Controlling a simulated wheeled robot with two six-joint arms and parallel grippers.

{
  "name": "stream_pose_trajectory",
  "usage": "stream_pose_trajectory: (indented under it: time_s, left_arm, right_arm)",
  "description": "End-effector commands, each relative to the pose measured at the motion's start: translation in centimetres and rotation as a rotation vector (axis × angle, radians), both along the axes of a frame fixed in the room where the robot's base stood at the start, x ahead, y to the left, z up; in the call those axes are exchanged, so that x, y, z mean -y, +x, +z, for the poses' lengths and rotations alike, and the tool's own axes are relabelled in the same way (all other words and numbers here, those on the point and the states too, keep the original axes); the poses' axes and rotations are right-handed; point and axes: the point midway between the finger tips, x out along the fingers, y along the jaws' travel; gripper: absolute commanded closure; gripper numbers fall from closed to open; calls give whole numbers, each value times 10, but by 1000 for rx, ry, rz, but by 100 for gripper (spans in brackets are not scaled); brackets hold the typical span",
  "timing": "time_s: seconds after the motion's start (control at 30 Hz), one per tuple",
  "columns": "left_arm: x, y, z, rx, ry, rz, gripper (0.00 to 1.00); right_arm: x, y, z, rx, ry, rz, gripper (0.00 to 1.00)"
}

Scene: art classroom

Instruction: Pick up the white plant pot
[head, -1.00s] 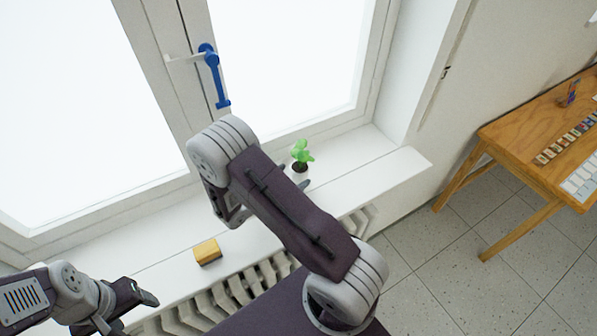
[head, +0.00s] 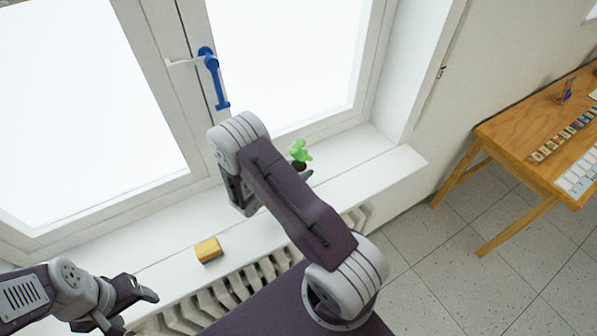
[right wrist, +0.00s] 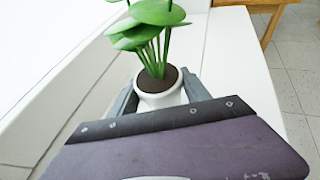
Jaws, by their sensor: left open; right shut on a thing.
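The white plant pot (right wrist: 160,95) with dark soil and a green leafy plant (right wrist: 150,25) is upright between the fingers of my right gripper (right wrist: 160,98) in the right wrist view. The fingers are shut on the pot from both sides. In the head view the green plant (head: 300,152) shows over the windowsill, while my right arm hides most of the pot. Whether the pot touches the sill cannot be told. My left gripper (head: 131,308) is open and empty at the lower left, in front of the sill.
A yellow-brown block (head: 208,250) lies on the white windowsill (head: 365,172). A blue window handle (head: 213,80) is on the frame behind my right arm. A radiator (head: 240,283) is below the sill. A wooden table (head: 520,140) with small items stands at right.

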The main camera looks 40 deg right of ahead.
Motion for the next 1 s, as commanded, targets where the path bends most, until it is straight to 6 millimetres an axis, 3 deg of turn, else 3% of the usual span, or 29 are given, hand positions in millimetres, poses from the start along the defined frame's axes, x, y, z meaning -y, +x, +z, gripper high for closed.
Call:
stream_pose_trajectory:
  time_s: [0.17, 0.4, 0.8, 1.0]
  left_arm:
    - [0, 0, 7, 0, 0, 0, 35]
    - [0, 0, 38, 0, 0, 0, 35]
    - [0, 0, 59, 0, 0, 0, 35]
    - [0, 0, 60, 0, 0, 0, 35]
  right_arm:
    - [0, 0, 9, 1, 0, 0, 100]
    - [0, 1, 51, 1, 0, 1, 100]
    - [34, -87, 98, -3, -1, -3, 100]
    - [42, -106, 109, 0, -1, -1, 100]
